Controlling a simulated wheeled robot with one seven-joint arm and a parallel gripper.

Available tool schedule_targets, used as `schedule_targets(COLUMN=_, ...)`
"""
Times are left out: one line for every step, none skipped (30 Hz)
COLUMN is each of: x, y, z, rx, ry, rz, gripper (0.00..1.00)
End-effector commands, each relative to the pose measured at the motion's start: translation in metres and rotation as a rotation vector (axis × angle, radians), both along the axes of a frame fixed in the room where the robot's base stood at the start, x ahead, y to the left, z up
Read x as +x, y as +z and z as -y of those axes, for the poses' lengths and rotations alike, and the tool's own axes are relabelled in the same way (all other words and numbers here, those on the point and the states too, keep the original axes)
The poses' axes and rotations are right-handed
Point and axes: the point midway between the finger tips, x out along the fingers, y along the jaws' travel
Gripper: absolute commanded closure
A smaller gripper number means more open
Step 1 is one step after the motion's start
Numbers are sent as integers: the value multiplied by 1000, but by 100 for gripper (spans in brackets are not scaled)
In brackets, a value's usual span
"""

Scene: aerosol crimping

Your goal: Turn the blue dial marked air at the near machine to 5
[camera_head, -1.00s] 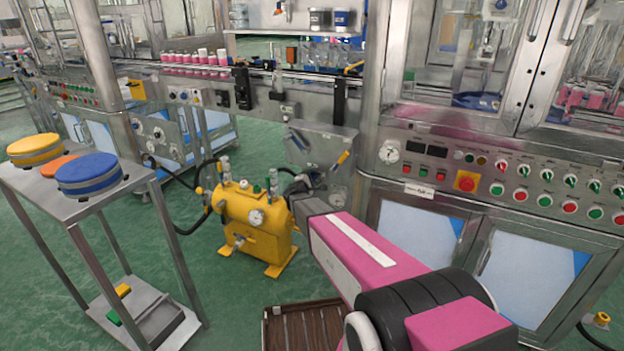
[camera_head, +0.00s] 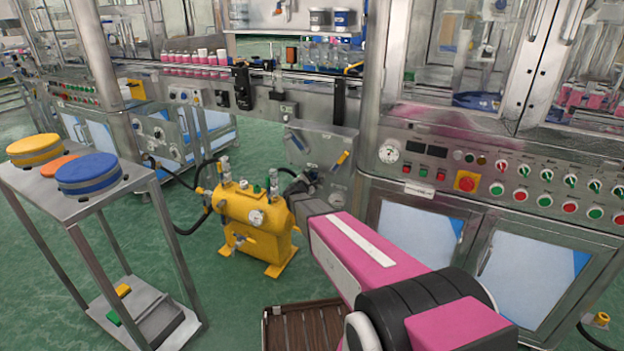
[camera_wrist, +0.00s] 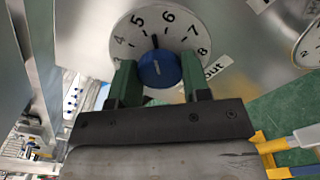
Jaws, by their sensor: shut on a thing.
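The blue dial (camera_wrist: 157,69) sits on a white round scale (camera_wrist: 128,36) with black numbers. In the wrist view 4, 5, 6, 7 and 8 show. A dark pointer mark above the knob lies between 5 and 6. The lower part of the scale is hidden by my gripper. My gripper (camera_wrist: 160,82) has its green fingers on either side of the knob and is shut on it. A label (camera_wrist: 216,68) beside the scale is partly hidden and ends in "out". In the head view my gripper (camera_head: 300,187) is at the grey panel, and the dial is hidden.
A yellow tank (camera_head: 255,225) with gauges and hoses stands left of my gripper. A metal cart (camera_head: 85,205) with coloured discs is at the left. A machine panel with buttons (camera_head: 500,180) is at the right. A second gauge (camera_wrist: 310,45) is at the wrist view's right edge.

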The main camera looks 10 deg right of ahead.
Motion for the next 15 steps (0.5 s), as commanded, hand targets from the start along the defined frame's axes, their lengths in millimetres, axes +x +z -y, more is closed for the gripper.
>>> schedule_targets(x=0, y=-1, z=0, rx=-25, ry=-1, rz=-19, gripper=80)
schedule_targets(x=0, y=-1, z=0, rx=-41, ry=-1, rz=-31, gripper=80)
schedule_targets(x=0, y=-1, z=0, rx=-62, ry=-1, rz=-46, gripper=80)
schedule_targets(x=0, y=-1, z=0, rx=-76, ry=-1, rz=-56, gripper=80)
schedule_targets(x=0, y=-1, z=0, rx=-89, ry=-1, rz=-66, gripper=80)
schedule_targets(x=0, y=-1, z=0, rx=-107, ry=0, rz=-79, gripper=80)
schedule_targets(x=0, y=-1, z=0, rx=-118, ry=0, rz=-88, gripper=80)
schedule_targets(x=0, y=-1, z=0, rx=-129, ry=0, rz=-96, gripper=80)
schedule_targets(x=0, y=-1, z=0, rx=-142, ry=0, rz=-105, gripper=80)
schedule_targets(x=0, y=-1, z=0, rx=-151, ry=0, rz=-112, gripper=80)
schedule_targets(x=0, y=-1, z=0, rx=-159, ry=0, rz=-117, gripper=80)
schedule_targets(x=0, y=-1, z=0, rx=-167, ry=0, rz=-123, gripper=80)
schedule_targets(x=0, y=-1, z=0, rx=-173, ry=0, rz=-128, gripper=80)
schedule_targets(x=0, y=-1, z=0, rx=-179, ry=0, rz=-132, gripper=80)
schedule_targets(x=0, y=-1, z=0, rx=-184, ry=0, rz=-135, gripper=80)
